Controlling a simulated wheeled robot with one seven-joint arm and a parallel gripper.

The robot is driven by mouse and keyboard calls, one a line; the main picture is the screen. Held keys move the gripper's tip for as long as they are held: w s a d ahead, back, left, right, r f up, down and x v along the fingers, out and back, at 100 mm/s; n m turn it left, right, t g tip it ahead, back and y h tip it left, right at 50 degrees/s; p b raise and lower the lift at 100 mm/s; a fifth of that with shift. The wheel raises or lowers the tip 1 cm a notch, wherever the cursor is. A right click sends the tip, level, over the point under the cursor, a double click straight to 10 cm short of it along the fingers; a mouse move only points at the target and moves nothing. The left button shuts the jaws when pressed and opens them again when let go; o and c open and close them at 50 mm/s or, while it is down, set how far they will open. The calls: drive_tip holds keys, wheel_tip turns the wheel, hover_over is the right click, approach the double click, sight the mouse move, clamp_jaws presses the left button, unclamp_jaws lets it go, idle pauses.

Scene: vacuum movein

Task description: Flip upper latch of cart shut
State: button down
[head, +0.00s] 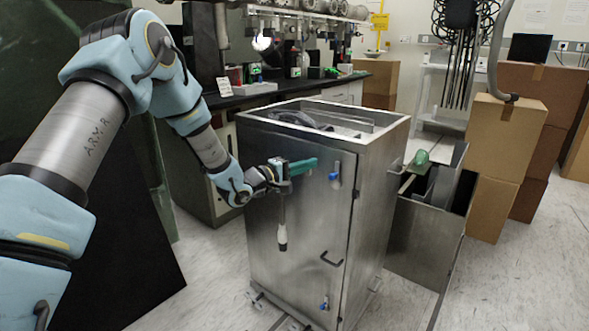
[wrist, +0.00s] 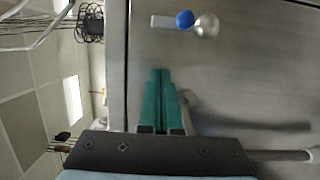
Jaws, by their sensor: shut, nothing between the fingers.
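The metal cart (head: 300,240) stands upright in the middle of the head view with its front door closed against the body. Its upper latch (head: 335,180) is near the door's upper right edge, with a blue part and a short silver piece. In the wrist view the upper latch (wrist: 185,20) shows a blue knob, a silver plate and a rounded metal end. My gripper (head: 314,163) has green fingers, shut and empty, just left of the upper latch. In the wrist view the fingertips of my gripper (wrist: 160,72) point at the door edge, apart from the latch.
A lower latch (head: 324,303) and a door handle (head: 331,258) are below. An open metal bin (head: 425,235) stands right of the cart. Cardboard boxes (head: 505,140) are at the back right. A black counter (head: 240,98) is behind.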

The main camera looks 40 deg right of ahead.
sight(333, 164)
drive_tip(key=s+d, duration=0.2)
drive_tip(key=s, duration=0.1)
drive_tip(key=shift+s+d+p, duration=0.15)
drive_tip(key=shift+s+p, duration=0.15)
drive_tip(key=shift+s, duration=0.1)
